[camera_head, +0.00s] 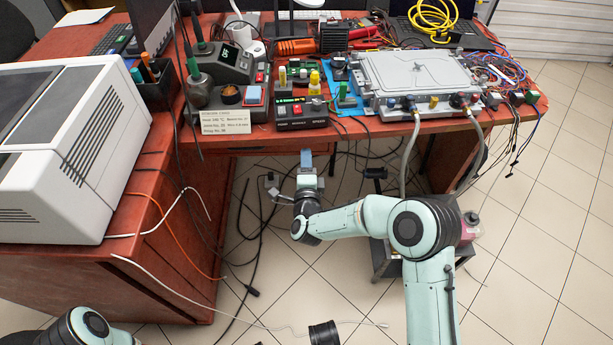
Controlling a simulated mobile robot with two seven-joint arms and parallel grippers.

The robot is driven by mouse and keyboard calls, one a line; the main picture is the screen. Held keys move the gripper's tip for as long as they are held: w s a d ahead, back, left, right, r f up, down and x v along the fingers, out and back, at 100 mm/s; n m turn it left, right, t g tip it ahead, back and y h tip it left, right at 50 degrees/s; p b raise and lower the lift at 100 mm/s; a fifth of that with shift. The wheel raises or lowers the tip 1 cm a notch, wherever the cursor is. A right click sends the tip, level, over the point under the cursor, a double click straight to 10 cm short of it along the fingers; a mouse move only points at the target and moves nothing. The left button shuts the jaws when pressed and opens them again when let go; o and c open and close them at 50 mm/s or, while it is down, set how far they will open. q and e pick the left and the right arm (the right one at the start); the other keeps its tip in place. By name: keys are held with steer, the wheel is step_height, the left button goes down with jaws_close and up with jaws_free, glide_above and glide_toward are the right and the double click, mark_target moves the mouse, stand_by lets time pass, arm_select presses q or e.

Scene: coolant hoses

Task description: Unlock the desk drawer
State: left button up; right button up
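The red-brown wooden desk (160,265) fills the left and top of the head view. Under its front edge, a narrow front (262,150) that may be the desk drawer shows only in part. I cannot make out a lock or a key. My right gripper (306,158) is just below the desk's front edge, close to this front, pointing away from me. Its fingers are too small to tell whether they are open, shut or holding something.
A large white-grey machine (58,150) stands on the desk's left part. A soldering station (228,62), a small control box (302,119) and a metal plate unit (413,77) crowd the desktop. Hoses (408,155) and cables hang past the front edge. A black spool (324,333) lies on the tiled floor.

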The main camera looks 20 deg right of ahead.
arm_select(q)
steer(key=w+r, duration=0.1)
steer(key=w+r+t+p, duration=0.1)
steer(key=w, duration=0.1)
steer(key=shift+d, duration=0.2)
arm_select(e)
steer(key=v, duration=0.6)
steer(key=shift+s, duration=0.3)
